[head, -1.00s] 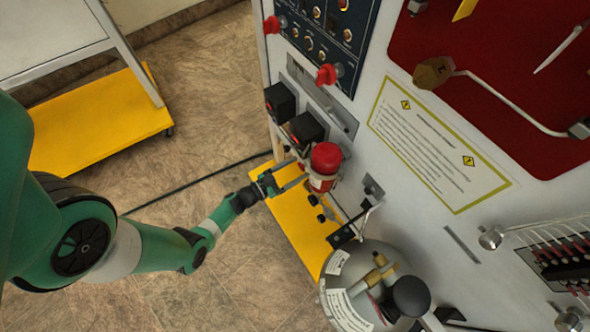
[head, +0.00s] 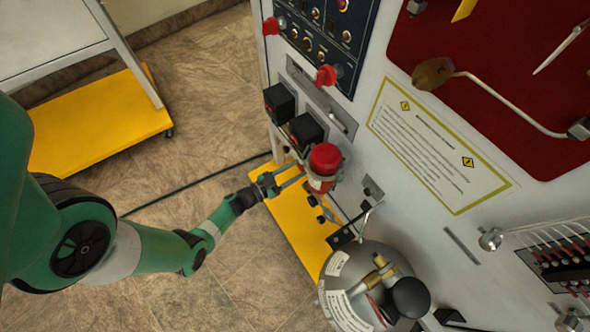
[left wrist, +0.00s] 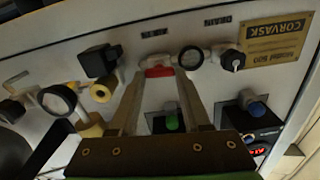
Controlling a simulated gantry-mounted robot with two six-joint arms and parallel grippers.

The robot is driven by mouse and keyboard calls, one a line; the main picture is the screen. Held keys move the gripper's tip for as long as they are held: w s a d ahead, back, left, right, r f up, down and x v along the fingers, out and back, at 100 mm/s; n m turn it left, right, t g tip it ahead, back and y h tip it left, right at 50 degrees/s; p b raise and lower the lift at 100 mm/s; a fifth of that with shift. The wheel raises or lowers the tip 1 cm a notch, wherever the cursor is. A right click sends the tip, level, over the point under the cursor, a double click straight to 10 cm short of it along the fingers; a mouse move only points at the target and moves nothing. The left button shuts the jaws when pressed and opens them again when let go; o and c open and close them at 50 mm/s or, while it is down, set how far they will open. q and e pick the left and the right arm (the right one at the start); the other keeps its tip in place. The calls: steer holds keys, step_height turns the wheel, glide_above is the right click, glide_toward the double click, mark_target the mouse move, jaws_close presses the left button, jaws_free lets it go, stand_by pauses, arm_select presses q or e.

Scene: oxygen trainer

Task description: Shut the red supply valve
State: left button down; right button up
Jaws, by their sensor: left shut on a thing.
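The red supply valve's handle (left wrist: 159,71) shows in the left wrist view as a short red piece on a pale fitting on the panel. My left gripper (left wrist: 160,78) has its two fingertips on either side of it and is shut on it. In the head view my left gripper (head: 302,176) reaches the panel beside a red-capped cylinder (head: 325,158), which partly hides the fingertips. The valve handle cannot be made out clearly there. My right gripper is not in view.
A grey tank (head: 345,275) with brass fittings stands right of and below the gripper. Black boxes (head: 307,130) and red knobs (head: 327,75) stick out of the panel above. A yellow-shelved cart (head: 100,120) stands at the left. Open floor lies left of the panel.

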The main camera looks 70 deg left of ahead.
arm_select(q)
steer(key=m, duration=0.8)
steer(key=shift+d+f+m, duration=0.15)
steer(key=shift+m, duration=0.25)
steer(key=m, duration=0.4)
steer(key=shift+f+m, duration=0.1)
steer(key=shift+m, duration=1.9)
steer(key=shift+c, duration=1.8)
jaws_free()
